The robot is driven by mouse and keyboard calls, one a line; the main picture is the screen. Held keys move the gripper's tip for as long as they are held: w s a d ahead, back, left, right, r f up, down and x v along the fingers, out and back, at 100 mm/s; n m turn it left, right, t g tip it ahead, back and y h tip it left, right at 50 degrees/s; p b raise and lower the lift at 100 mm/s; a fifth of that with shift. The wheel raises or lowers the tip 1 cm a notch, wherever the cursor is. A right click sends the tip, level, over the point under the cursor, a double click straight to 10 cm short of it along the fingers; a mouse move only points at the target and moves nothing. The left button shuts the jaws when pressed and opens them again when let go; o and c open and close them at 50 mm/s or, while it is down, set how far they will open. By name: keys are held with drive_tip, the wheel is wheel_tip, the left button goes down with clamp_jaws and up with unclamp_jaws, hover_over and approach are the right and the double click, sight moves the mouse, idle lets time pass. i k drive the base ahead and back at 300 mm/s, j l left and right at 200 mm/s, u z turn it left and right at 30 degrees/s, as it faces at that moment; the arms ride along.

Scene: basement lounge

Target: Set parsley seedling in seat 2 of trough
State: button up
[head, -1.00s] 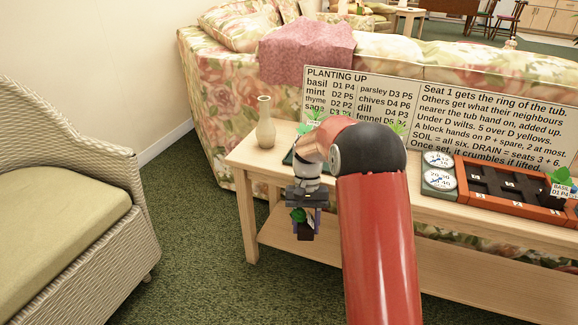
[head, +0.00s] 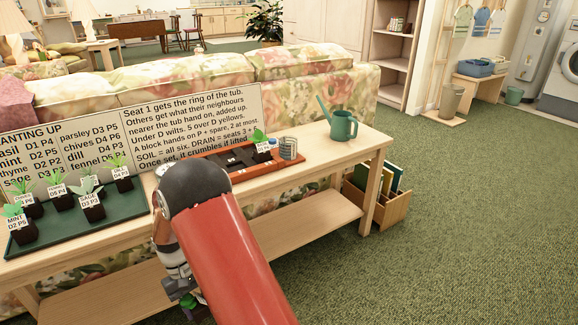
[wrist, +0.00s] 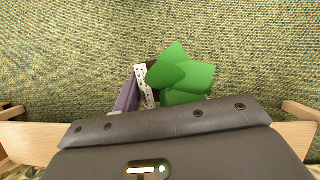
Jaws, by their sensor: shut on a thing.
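My gripper (head: 180,293) is low in front of the table in the head view, shut on a potted seedling (head: 190,301) with green leaves. In the wrist view the seedling (wrist: 180,78) hangs over the carpet, with its white label (wrist: 145,85) too slanted to read. The orange-brown trough (head: 297,159) with dark seats lies on the table behind my arm, which hides its left part. One labelled seedling (head: 260,141) stands toward its right end. The seat numbers cannot be read now.
A green tray (head: 75,228) with several labelled seedlings stands at the table's left. The planting sign (head: 190,118) is behind. A wooden crate (head: 378,205) is beside the table; carpet is clear at right.

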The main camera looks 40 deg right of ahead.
sight(237, 169)
drive_tip(key=i+j+z, duration=0.1)
drive_tip(key=j+z, duration=0.25)
drive_tip(key=z, duration=0.15)
drive_tip(key=j+z, duration=0.8)
drive_tip(key=z, duration=0.2)
